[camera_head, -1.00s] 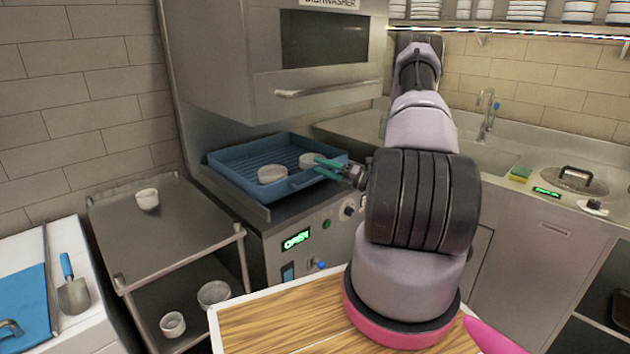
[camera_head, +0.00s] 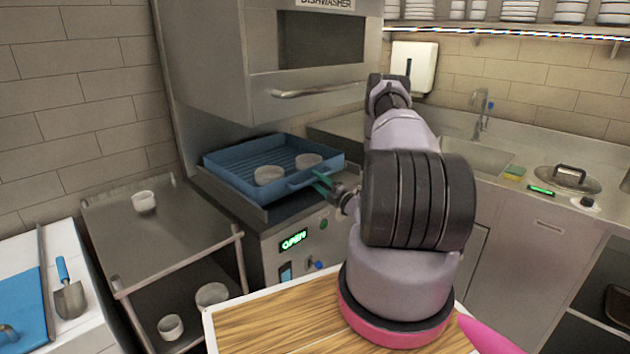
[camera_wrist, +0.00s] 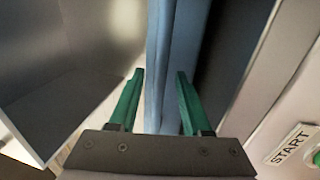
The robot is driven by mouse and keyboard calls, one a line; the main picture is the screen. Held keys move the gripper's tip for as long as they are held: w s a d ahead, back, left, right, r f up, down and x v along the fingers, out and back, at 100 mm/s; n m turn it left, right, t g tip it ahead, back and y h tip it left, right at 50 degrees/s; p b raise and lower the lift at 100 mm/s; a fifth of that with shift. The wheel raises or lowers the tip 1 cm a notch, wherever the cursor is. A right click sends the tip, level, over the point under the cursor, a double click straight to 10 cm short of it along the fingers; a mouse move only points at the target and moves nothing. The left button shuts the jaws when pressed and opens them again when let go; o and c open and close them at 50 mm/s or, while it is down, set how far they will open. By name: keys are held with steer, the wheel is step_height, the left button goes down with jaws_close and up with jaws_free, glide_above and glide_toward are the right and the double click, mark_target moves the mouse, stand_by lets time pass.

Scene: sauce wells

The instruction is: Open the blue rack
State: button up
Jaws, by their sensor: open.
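The blue rack (camera_head: 238,181) sits in the open dishwasher (camera_head: 290,245), below its raised hood. It is a shallow slatted tray holding two white bowls, one left (camera_head: 269,176) and one right (camera_head: 308,161). A blue handle (camera_head: 299,184) sticks out from its front wall. My gripper (camera_head: 322,182) is at the rack's front right, beside the handle, its green fingers apart. In the wrist view, a blue bar of the rack (camera_wrist: 157,60) runs between the open fingers (camera_wrist: 160,73). I cannot tell whether they touch it.
A steel cart (camera_head: 150,235) stands left of the dishwasher, with a small bowl (camera_head: 143,202) on top and two bowls below. A wooden-topped surface (camera_head: 265,325) lies in front. A counter with a sink (camera_head: 475,157) is at right. The dishwasher panel reads OPEN.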

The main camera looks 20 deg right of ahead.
steer(key=shift+x, duration=0.8)
jaws_close()
stand_by(0.9)
